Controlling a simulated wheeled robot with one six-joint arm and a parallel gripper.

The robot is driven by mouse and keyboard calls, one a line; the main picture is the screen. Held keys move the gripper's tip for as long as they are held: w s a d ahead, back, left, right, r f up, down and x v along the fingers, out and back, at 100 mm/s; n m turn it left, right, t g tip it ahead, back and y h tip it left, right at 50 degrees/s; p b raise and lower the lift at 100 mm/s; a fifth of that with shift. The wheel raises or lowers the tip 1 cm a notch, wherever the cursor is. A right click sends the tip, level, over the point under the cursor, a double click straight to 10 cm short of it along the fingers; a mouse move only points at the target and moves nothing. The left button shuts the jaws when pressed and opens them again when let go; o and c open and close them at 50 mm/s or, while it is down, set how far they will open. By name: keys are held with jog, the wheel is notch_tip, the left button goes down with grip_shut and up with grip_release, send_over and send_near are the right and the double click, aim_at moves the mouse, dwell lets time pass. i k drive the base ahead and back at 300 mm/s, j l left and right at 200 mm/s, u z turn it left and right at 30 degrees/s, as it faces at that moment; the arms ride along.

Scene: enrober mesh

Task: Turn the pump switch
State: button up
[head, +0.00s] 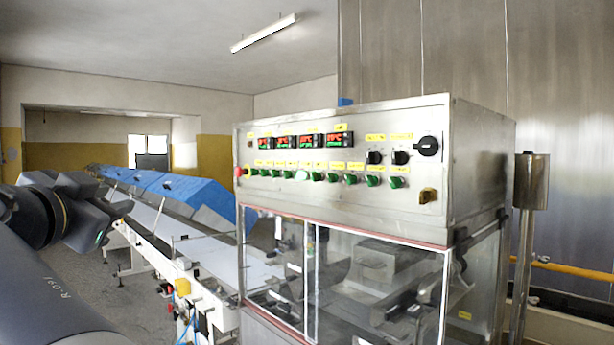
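The control panel (345,199) is the slanted steel front on top of the enrober machine. It carries a row of small switches with green knobs, such as this green switch (350,179), each under a yellow label. The labels are too small to read, so I cannot tell which is the pump switch. Two black knobs (374,157) and a larger black rotary switch (427,146) sit at the upper right of the panel. My gripper (112,209) is at the left, dark and well apart from the panel; its fingers are not clear enough to tell open from shut.
Several red-and-green digital displays (340,140) sit above the switches. Clear guard windows (380,275) close the front below. A conveyor (170,225) with blue covers (190,195) runs back on the left. A steel post (530,180) stands at the right.

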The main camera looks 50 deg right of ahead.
aim_at(301, 175)
jog(key=i+l+z, duration=0.1)
jog(key=i+z, duration=0.15)
jog(key=z, duration=0.15)
jog(key=i+z, duration=0.6)
jog(key=z, duration=0.2)
jog(key=i+j+z, duration=0.2)
jog(key=z, duration=0.2)
jog(key=i, duration=0.05)
